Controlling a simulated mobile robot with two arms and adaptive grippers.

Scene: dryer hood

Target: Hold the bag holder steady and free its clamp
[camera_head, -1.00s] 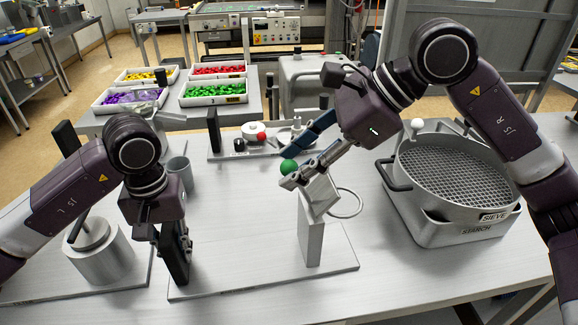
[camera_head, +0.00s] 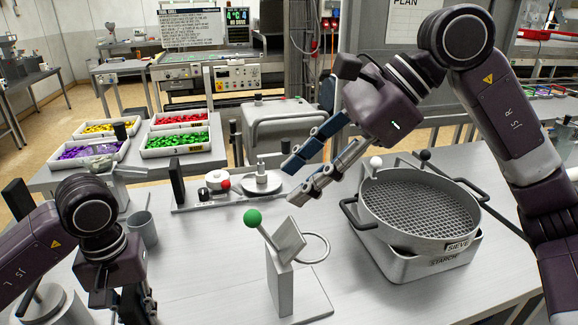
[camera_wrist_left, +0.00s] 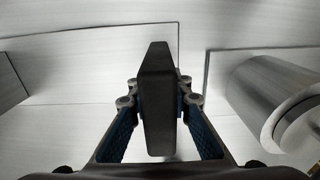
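The bag holder has a pale grey post (camera_head: 281,287) with a tilted plate (camera_head: 289,238), a wire ring (camera_head: 314,248) and a lever with a green ball (camera_head: 252,217). The lever leans up and left. My right gripper (camera_head: 303,178) is open and empty, above and right of the ball, apart from it. My left gripper (camera_wrist_left: 157,100) has its fingers on both sides of a dark upright handle (camera_wrist_left: 157,70), apparently touching it. In the head view this handle (camera_head: 137,304) is partly hidden at the bottom edge.
A sieve (camera_head: 420,208) sits on a starch tray (camera_head: 431,265) at the right. A grey cup (camera_head: 142,230) and a metal cylinder (camera_wrist_left: 270,100) stand near my left arm. Behind is a plate with a red knob (camera_head: 225,184). Trays of coloured pieces stand farther back.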

